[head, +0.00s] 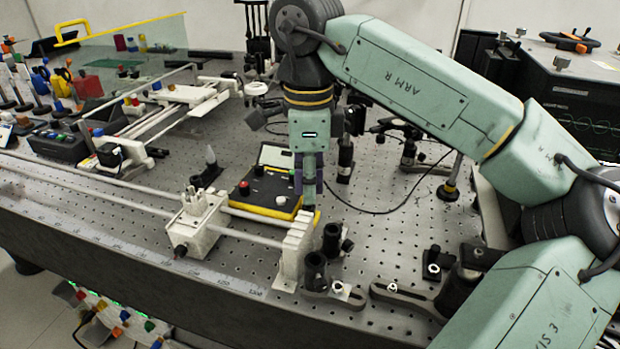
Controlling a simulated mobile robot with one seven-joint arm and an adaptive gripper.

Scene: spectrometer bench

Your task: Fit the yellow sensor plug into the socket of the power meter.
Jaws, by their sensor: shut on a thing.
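A white rail carriage (197,222) and a white rail end block (294,250) stand in front of the box. Black post holders (316,270) stand close to the right of my gripper. A black cable (390,211) lies across the perforated bench behind.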

